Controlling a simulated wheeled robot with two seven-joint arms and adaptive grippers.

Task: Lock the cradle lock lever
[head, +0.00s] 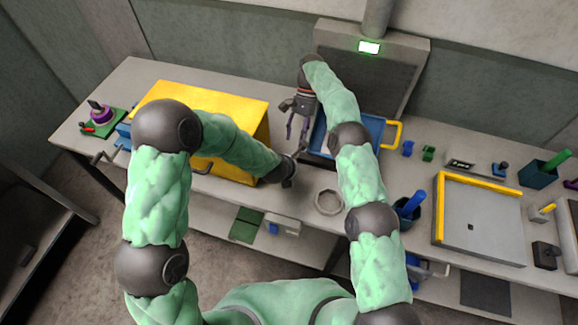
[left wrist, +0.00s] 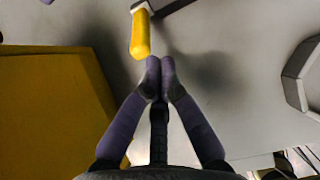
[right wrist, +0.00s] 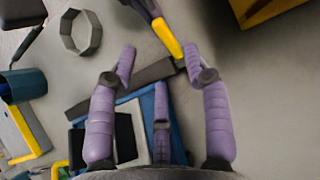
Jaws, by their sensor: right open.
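The lock lever has a yellow grip, seen in the right wrist view (right wrist: 166,38) and the left wrist view (left wrist: 140,36). It sits by the blue cradle (head: 372,128), at the end of a dark grey bar (right wrist: 120,88). My right gripper (head: 297,134) points down beside the cradle's left side. Its fingers are open and empty in the right wrist view (right wrist: 160,62), with the yellow grip just beyond and between the tips. My left gripper (left wrist: 159,72) has its fingertips together, nothing visible between them, just short of the yellow grip. The lever is mostly hidden in the head view.
A yellow box (head: 215,112) stands left of my left gripper. A grey ring (head: 328,202) lies at the front of the table. A grey machine (head: 385,75) with a lit display stands behind the cradle. A blue cup (head: 408,209) and a yellow-edged tray (head: 480,225) are at right.

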